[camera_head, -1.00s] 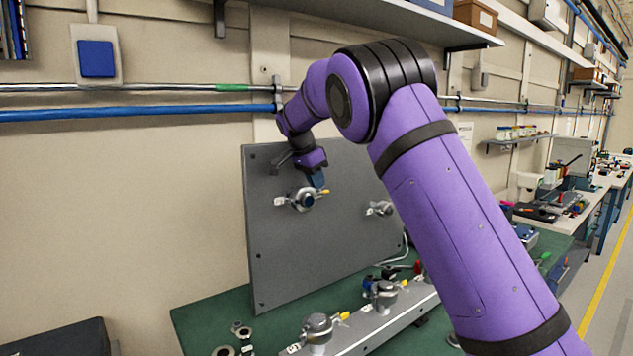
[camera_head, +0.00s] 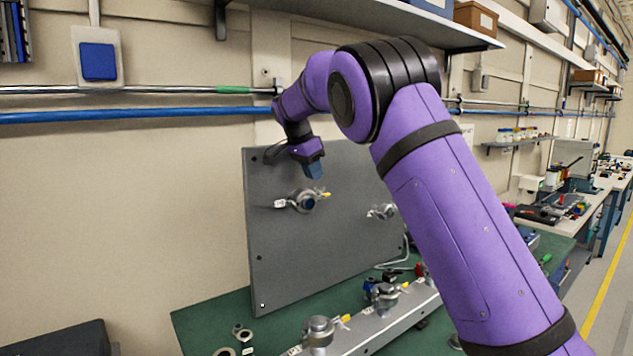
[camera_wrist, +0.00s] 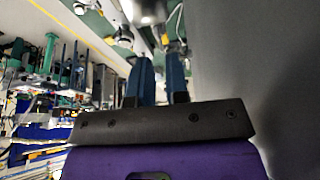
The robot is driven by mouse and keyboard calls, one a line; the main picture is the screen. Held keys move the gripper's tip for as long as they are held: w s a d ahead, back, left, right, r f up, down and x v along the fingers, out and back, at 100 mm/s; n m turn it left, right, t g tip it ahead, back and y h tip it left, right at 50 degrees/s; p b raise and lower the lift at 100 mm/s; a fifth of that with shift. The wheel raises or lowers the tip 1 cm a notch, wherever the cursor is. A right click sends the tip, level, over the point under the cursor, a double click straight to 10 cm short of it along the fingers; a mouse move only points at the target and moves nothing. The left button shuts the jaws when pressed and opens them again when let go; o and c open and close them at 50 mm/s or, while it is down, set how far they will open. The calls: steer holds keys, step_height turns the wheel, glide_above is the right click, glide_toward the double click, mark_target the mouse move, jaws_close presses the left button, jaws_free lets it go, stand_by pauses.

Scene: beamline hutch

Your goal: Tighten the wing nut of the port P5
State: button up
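A grey upright panel (camera_head: 300,265) carries two metal clamped ports, a left one (camera_head: 303,201) with a white tag and a yellow tag, and a right one (camera_head: 381,211). Two more clamped ports, a near one (camera_head: 319,330) and a far one (camera_head: 385,296), stand on a metal bar over the bench. The labels are too small to read, so I cannot tell which is P5. My gripper (camera_head: 314,173) is just above the left panel port, apart from it. In the wrist view its two blue fingers (camera_wrist: 159,82) stand apart with nothing between them.
The green bench top (camera_head: 215,316) holds loose metal rings (camera_head: 242,333) at the front left. A blue pipe (camera_head: 150,115) runs along the wall behind the panel. A shelf (camera_head: 400,15) hangs above my arm. The panel face shows close at the right in the wrist view (camera_wrist: 240,70).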

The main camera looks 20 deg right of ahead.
steer(key=v, duration=0.7)
steer(key=shift+r, duration=0.1)
